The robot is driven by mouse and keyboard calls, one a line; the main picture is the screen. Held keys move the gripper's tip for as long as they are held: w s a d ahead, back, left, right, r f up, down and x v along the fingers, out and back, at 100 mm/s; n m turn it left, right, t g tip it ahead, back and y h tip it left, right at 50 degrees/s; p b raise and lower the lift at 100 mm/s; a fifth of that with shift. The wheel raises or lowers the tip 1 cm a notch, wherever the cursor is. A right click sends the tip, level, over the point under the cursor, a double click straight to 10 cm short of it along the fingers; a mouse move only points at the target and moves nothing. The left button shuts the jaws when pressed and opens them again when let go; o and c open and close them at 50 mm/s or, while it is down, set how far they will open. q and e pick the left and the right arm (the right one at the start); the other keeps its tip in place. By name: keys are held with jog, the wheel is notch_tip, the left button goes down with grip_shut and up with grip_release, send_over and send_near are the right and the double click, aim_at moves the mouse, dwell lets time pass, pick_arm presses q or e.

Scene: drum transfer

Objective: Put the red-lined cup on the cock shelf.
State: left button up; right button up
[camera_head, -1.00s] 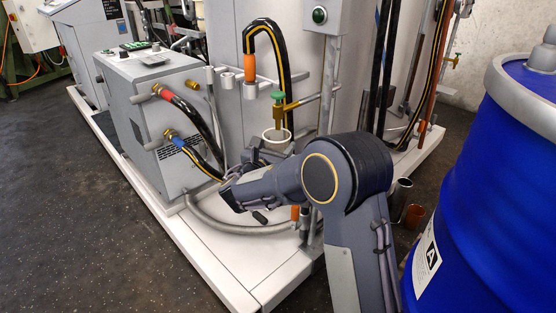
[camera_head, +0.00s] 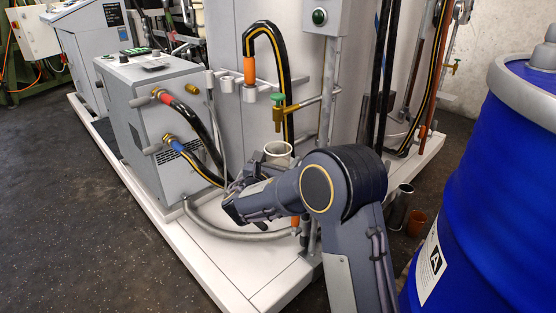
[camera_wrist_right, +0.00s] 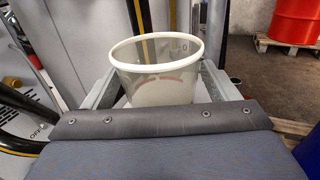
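The cup (camera_wrist_right: 156,75) is white and translucent, with a faint reddish line low on its wall. It stands upright between the two grey fingers of my right gripper (camera_wrist_right: 158,82), which appears shut on it. In the head view the cup (camera_head: 278,151) shows below a brass cock with a green handle (camera_head: 279,111), apart from it. My right gripper (camera_head: 262,180) is partly hidden by my own arm there. I cannot make out a shelf under the cock for certain; my arm and the cup cover that area. My left gripper is not in view.
A grey bracket (camera_head: 264,90) holds an orange-ended hose (camera_head: 249,70) left of the cock. A grey control box (camera_head: 160,115) with hoses stands left. A blue drum (camera_head: 500,200) stands close on the right. Two small open tubes (camera_head: 400,205) are behind my arm.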

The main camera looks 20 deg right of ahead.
jog(key=shift+r, duration=0.35)
jog(key=p+v, duration=0.3)
jog(key=v, duration=0.9)
jog(key=s+d+f+m+g+y, duration=0.2)
jog(key=s+d+m+g, duration=0.65)
jog(key=s+d, duration=0.25)
jog(key=s+f+m+g+y, duration=0.25)
jog(key=s+m+y, duration=0.3)
jog(key=s, duration=0.45)
jog(key=s+a+r+m+t+y, duration=0.1)
jog(key=s+a+m+t+y, duration=0.3)
jog(key=s+a+m+y, duration=0.5)
jog(key=s+a+m, duration=0.1)
jog(key=a+m, duration=0.2)
jog(key=m, duration=0.2)
jog(key=shift+s+r+t+y, duration=0.25)
jog(key=shift+s+t+y, duration=0.05)
jog(key=shift+y, duration=0.05)
jog(key=shift+r, duration=0.1)
